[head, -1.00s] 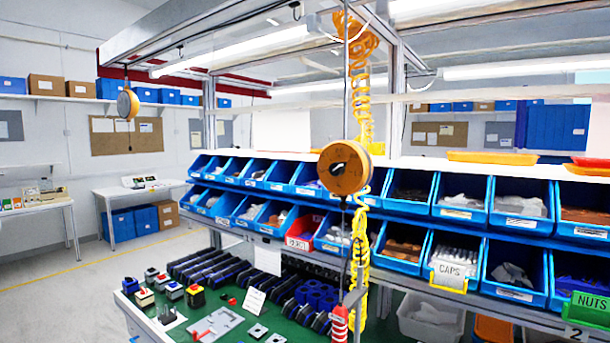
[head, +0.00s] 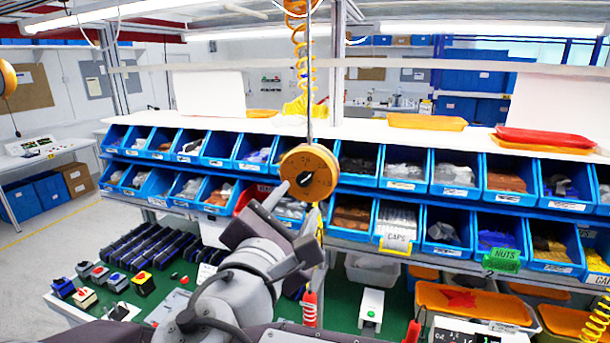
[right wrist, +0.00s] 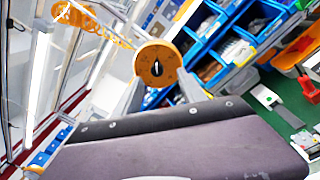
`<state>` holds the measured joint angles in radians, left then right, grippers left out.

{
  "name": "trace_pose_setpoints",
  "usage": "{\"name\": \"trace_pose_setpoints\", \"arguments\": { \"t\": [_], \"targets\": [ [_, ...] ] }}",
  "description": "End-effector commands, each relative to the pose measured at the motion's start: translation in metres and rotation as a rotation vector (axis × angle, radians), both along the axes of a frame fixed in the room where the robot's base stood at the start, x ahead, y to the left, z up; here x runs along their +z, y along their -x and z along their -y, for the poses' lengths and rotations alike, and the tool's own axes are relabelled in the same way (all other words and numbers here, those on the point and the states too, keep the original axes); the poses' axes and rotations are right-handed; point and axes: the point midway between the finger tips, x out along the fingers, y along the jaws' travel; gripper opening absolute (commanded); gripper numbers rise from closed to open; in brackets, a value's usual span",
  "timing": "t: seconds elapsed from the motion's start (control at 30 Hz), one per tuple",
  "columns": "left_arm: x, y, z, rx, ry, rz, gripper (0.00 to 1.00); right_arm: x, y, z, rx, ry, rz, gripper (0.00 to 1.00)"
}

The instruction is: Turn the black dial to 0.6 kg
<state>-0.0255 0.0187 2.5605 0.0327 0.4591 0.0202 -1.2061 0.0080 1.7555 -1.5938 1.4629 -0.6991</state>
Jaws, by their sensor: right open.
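The black dial (head: 304,180) is a small knob in the middle of the face of a round orange spring balancer (head: 320,160), which hangs in front of the bin rack. Its scale marks are too small to read. The right wrist view shows the dial (right wrist: 155,70) as a dark oval with a light upright mark, on the orange disc (right wrist: 145,57). My right gripper (head: 297,205) is open and empty, its fingers pointing up toward the balancer from below. In the right wrist view its fingertips (right wrist: 160,88) lie on either side of the disc's lower part; contact cannot be told. My left gripper is not in view.
A yellow coiled hose (head: 301,60) hangs behind the balancer. Two rows of blue bins (head: 405,165) stand behind it. A green bench (head: 340,310) with several small parts lies below. Another orange balancer (head: 7,78) shows at the left edge.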

Motion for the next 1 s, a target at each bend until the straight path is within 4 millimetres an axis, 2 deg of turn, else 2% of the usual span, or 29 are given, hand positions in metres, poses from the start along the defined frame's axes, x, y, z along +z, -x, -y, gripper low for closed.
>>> {"name": "trace_pose_setpoints", "arguments": {
  "t": [0.2, 0.4, 0.53, 0.73, 0.77, 0.9, 0.93, 1.0],
  "targets": [
    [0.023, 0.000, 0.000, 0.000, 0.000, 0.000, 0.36, 0.004, -0.043, 0.013, -0.008, 0.004, -0.003, 0.48],
    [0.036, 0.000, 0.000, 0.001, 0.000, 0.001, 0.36, 0.003, -0.074, 0.021, -0.005, 0.002, -0.002, 0.48],
    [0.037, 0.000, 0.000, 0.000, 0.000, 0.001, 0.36, 0.000, -0.082, 0.022, -0.003, 0.002, -0.002, 0.48],
    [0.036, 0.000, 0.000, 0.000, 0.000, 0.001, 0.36, -0.001, -0.082, 0.022, -0.002, 0.002, -0.002, 0.48],
    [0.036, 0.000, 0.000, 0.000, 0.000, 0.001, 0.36, -0.001, -0.082, 0.022, -0.002, 0.002, -0.002, 0.45],
    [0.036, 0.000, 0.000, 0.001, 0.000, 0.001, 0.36, -0.001, -0.082, 0.022, -0.002, 0.002, -0.002, 0.06],
    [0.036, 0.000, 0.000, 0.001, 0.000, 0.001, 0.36, -0.001, -0.082, 0.022, -0.001, 0.002, -0.001, 0.00],
    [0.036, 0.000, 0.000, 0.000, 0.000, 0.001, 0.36, 0.000, -0.082, 0.022, -0.001, 0.001, -0.001, 0.00]
  ]
}}
